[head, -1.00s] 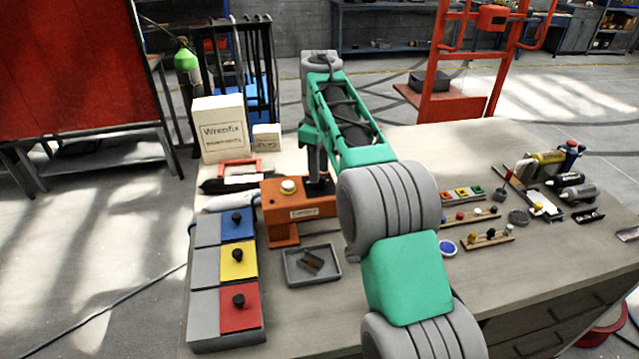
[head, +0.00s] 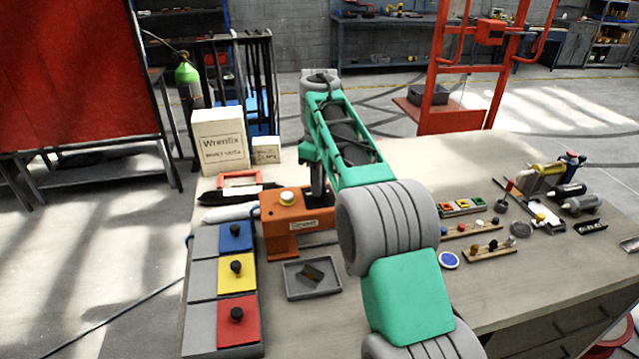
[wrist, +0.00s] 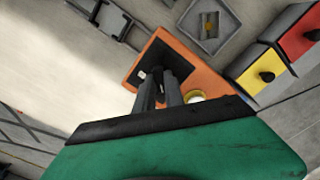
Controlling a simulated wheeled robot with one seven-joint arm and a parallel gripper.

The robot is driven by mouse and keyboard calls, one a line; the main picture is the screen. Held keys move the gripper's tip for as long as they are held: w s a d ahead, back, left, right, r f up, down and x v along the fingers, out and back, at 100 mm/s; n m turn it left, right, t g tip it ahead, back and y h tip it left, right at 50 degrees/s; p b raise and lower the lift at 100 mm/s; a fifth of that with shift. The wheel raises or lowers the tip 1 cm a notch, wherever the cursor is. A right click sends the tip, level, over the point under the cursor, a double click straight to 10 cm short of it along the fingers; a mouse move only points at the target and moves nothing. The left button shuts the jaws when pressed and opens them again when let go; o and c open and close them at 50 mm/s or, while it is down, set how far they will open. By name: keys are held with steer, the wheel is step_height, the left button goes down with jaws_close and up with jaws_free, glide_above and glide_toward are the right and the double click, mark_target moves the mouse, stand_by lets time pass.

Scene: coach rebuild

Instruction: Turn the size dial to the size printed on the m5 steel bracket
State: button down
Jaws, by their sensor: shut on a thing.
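My gripper (head: 318,188) points down at the right part of an orange device (head: 274,216) on the bench. In the wrist view my gripper (wrist: 165,88) is shut over a black plate (wrist: 148,58) on the orange top, with a small white mark beside the fingertips. The size dial between the fingers is mostly hidden, and its setting cannot be read. A grey tray (head: 291,293) stands in front of the device. A small dark and brownish piece (head: 313,274), apparently the bracket, lies in it; no print on it is legible.
A pale round button (head: 287,198) sits on the device's left. Blue, yellow (head: 237,271) and red lidded bins stand at the left front. A Wrenfix box (head: 220,142) stands behind. Racks of small parts (head: 487,249) and bottles lie to the right, beyond my arm.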

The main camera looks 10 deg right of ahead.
steer(key=shift+m, duration=0.5)
steer(key=m, duration=0.3)
steer(key=shift+m, duration=0.4)
steer(key=m, duration=0.9)
steer(key=shift+m, duration=0.4)
steer(key=shift+m+p, duration=0.3)
steer(key=shift+m, duration=2.3)
steer(key=c, duration=1.4)
jaws_free()
steer(key=shift+c, duration=0.2)
